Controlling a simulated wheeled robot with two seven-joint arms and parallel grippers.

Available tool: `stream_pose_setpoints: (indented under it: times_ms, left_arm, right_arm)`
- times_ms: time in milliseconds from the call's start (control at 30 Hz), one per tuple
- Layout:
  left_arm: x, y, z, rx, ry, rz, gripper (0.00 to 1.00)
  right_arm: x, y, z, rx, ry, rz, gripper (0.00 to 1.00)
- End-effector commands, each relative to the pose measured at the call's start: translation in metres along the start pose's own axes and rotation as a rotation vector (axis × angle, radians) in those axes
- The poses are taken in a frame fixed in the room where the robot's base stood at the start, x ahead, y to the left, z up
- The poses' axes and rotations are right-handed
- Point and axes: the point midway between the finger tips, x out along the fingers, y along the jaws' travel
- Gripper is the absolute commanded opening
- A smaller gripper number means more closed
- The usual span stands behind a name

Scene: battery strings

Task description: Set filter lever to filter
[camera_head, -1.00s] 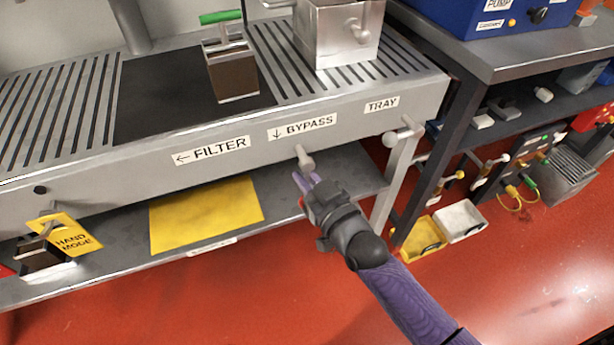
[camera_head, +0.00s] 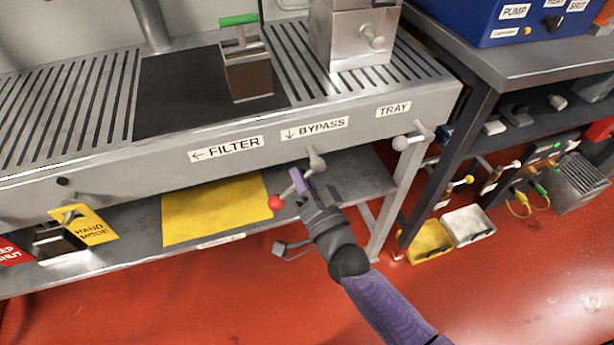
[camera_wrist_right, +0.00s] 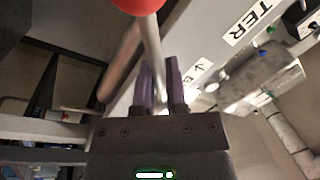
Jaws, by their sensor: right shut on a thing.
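The filter lever has a red ball knob (camera_head: 275,202) and a thin metal rod. It hangs from a grey pivot (camera_head: 316,159) on the front of the bench, under the BYPASS label (camera_head: 315,129). It slants down and left from the pivot, toward the side of the FILTER label (camera_head: 226,149). My right gripper (camera_head: 300,183) is shut on the lever's rod, with purple fingers on either side. In the right wrist view the rod (camera_wrist_right: 152,45) runs up from between the fingers (camera_wrist_right: 158,88) to the red knob (camera_wrist_right: 139,5). My left gripper is not in view.
The bench front (camera_head: 120,172) is close above my right gripper. A lower shelf with a yellow sheet (camera_head: 215,209) lies behind it. A HAND MODE tag (camera_head: 85,226) hangs at left. Another knob (camera_head: 401,143) sticks out below the TRAY label at right.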

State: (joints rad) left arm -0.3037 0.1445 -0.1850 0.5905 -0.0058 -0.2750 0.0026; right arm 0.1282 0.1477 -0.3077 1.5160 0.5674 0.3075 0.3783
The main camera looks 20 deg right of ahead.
Motion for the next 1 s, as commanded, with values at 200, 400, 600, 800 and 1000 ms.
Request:
stream_pose_setpoints:
  times_ms: [200,400,600,800,1000]
  left_arm:
    - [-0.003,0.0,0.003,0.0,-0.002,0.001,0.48]
    - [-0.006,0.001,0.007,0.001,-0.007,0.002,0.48]
    - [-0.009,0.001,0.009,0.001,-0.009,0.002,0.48]
    - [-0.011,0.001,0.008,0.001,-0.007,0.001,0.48]
    - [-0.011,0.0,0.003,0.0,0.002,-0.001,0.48]
  right_arm:
    - [0.001,-0.008,0.0,0.201,0.038,0.001,0.0]
    - [0.003,-0.015,-0.003,0.38,0.074,0.001,0.0]
    - [0.004,-0.02,-0.005,0.532,0.105,0.001,0.0]
    - [0.004,-0.024,-0.008,0.645,0.127,0.001,0.0]
    - [0.005,-0.025,-0.009,0.715,0.141,0.001,0.0]
